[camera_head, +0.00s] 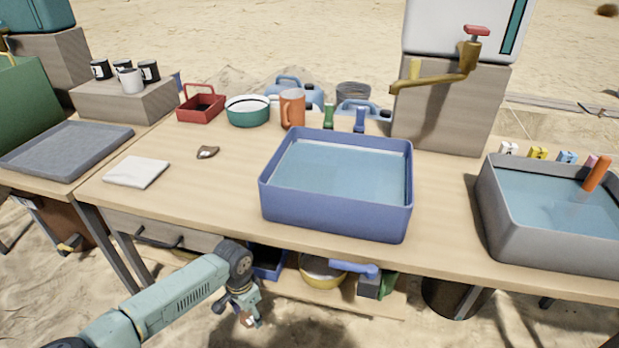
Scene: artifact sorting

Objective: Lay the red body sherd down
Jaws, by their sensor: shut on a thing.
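My teal gripper (244,308) hangs in front of the table's front edge, below the tabletop, pointing down. It is shut on a small reddish-brown piece, the red body sherd (247,321). Most of the sherd is hidden by the fingers. Another small dark brown sherd (207,152) lies on the wooden table (215,190), to the right of a folded white cloth (137,172).
A blue basin of water (337,213) stands mid-table, and a grey basin (510,233) stands at right. A grey tray (65,148) lies at far left. A red caddy (201,103), a teal bowl (247,111) and an orange mug (292,108) stand behind. The table's front left is clear.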

